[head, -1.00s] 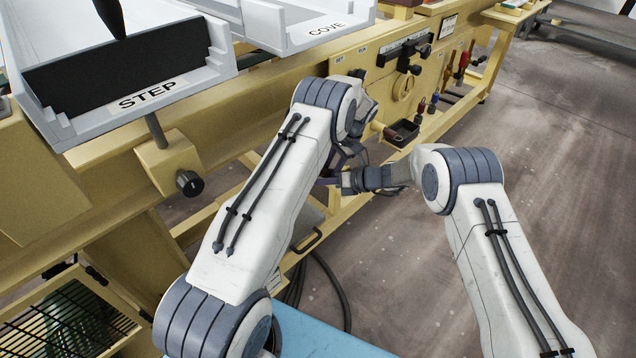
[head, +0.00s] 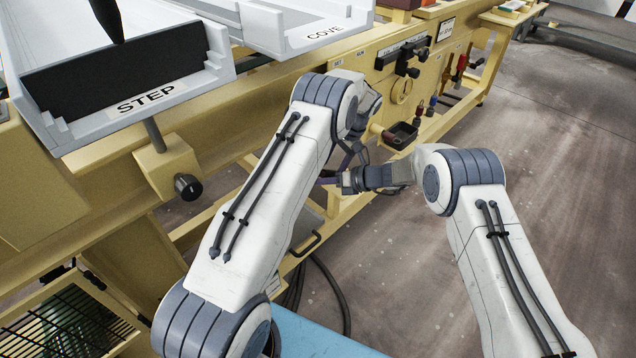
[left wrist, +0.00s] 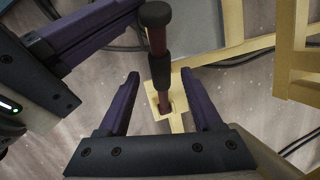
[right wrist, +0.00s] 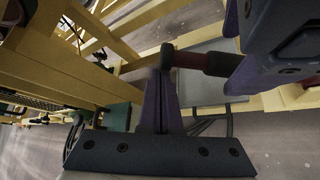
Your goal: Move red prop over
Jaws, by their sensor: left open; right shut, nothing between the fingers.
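The red prop (left wrist: 157,42), a dark red rod with black collars, shows in the left wrist view with its lower end at a pale yellow block. My left gripper (left wrist: 160,77) is open, with one finger on each side of the prop in that picture; I cannot tell whether it touches. In the right wrist view the prop (right wrist: 198,62) lies across the picture, its black end near the tips of my right gripper (right wrist: 159,75). The right gripper is shut and empty. In the head view my forearms largely hide the grippers and the prop.
A yellow machine frame (head: 240,110) runs along the left, with trays marked STEP (head: 150,103) and COVE (head: 325,32) on top. A dark cable (head: 332,290) hangs below. Open floor (head: 540,150) lies at right.

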